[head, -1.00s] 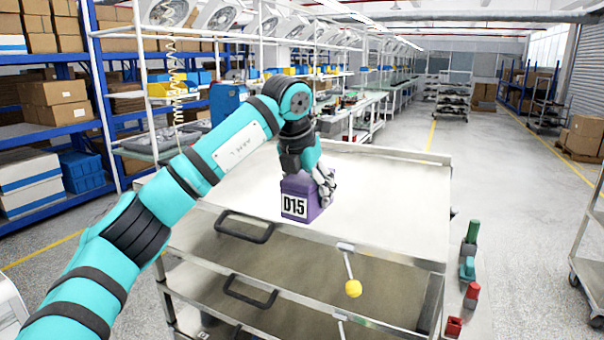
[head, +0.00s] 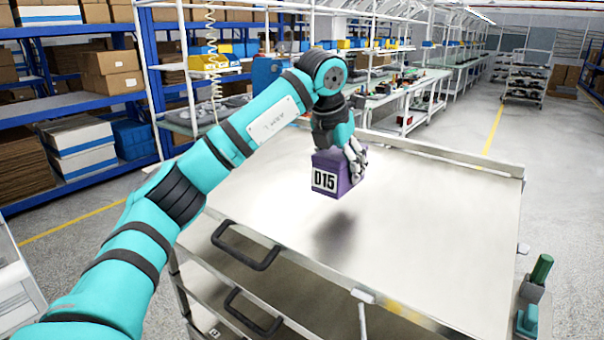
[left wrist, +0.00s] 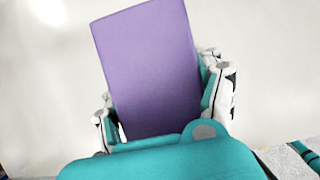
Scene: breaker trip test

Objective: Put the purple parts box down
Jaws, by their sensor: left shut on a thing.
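The purple parts box (head: 340,176) has a white label reading D15 on its front. My left gripper (head: 354,156) is shut on the box and holds it above the bare metal top of a cart (head: 420,220). A shadow lies on the top below the box, apart from it. In the left wrist view the purple box (left wrist: 150,70) stands between the two fingers of my left gripper (left wrist: 163,105), slightly tilted in the picture. My right gripper is in neither view.
The cart top is clear around the box. Black handles (head: 245,246) stick out at its front left side. Green-handled items (head: 540,270) sit by its right edge. Blue shelving with cartons (head: 110,75) and a workbench (head: 400,92) stand behind.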

